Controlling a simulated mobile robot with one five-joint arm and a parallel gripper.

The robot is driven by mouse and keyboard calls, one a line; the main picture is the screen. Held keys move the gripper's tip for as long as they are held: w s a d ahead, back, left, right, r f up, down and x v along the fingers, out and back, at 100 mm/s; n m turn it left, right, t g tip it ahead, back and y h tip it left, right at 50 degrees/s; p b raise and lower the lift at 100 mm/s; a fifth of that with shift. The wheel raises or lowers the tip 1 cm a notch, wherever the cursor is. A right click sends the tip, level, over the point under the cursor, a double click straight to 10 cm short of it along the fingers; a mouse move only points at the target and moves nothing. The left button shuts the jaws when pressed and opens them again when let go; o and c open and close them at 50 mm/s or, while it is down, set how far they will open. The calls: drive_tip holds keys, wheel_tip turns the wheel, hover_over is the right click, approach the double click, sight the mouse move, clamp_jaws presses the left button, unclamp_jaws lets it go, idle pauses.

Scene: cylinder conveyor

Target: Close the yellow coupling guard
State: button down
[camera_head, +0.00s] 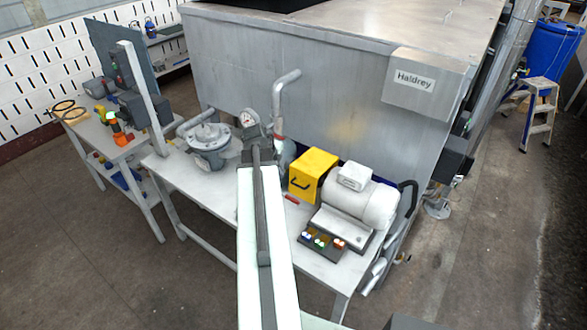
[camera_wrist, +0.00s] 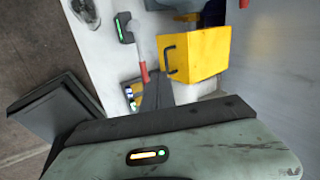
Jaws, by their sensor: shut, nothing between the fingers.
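The yellow coupling guard (camera_head: 314,175) is a box with a black handle on its front, standing on the workbench left of the white motor. In the wrist view the guard (camera_wrist: 205,52) is at upper middle, its black handle (camera_wrist: 169,60) on its left side. I cannot tell how far the guard is swung. My gripper (camera_head: 257,152) is shut and empty, left of the guard in the head view. In the wrist view the shut fingers of my gripper (camera_wrist: 156,90) lie just below the handle, apart from it in the picture.
The white motor (camera_head: 360,200) and a box of coloured buttons (camera_head: 322,243) are right of the guard. A pump (camera_head: 208,140) and a gauge (camera_head: 249,118) stand left. A red-handled tool (camera_wrist: 143,72) lies near the fingers. A large grey tank (camera_head: 330,85) stands behind.

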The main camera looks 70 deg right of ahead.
sight(310, 178)
drive_tip(key=s+d+b+x, duration=0.1)
drive_tip(key=b+x, duration=1.1)
drive_tip(key=x, duration=0.2)
drive_tip(key=shift+s+r+m+b, duration=0.3)
drive_tip(key=shift+m+b, duration=0.05)
drive_tip(key=shift+m, duration=0.05)
wheel_tip(310, 178, down, 2)
drive_tip(key=shift+f+b, duration=0.2)
drive_tip(key=shift+b, duration=1.05)
drive_tip(key=shift+r, duration=0.1)
